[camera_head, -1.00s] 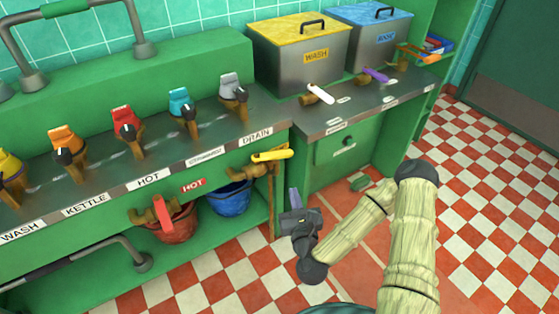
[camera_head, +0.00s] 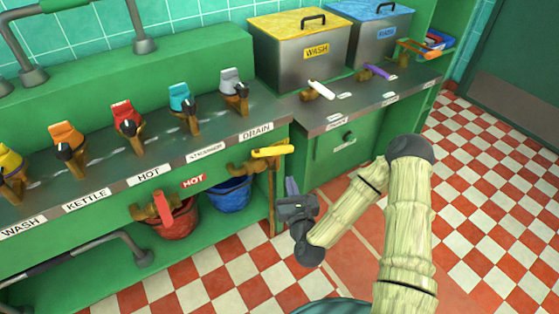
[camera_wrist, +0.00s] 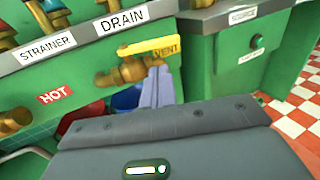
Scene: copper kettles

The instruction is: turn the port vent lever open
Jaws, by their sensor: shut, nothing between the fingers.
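The vent lever (camera_head: 272,151) is a yellow bar on a brass valve, low on the green counter front under the DRAIN label. It lies nearly level, pointing right. In the wrist view the yellow lever (camera_wrist: 148,48) runs across the top of its brass valve, with VENT marked at its right end. My gripper (camera_head: 291,187) is shut and empty, just below and right of the lever. In the wrist view the fingertips of my gripper (camera_wrist: 157,72) point up at the valve's right side, under the lever's right end; I cannot tell whether they touch.
A red lever (camera_head: 162,207) marked HOT sits on another brass valve to the left. A red bucket (camera_head: 177,226) and a blue bucket (camera_head: 229,196) stand beneath. A brass pipe (camera_head: 272,200) drops below the vent valve. Tiled floor at right is clear.

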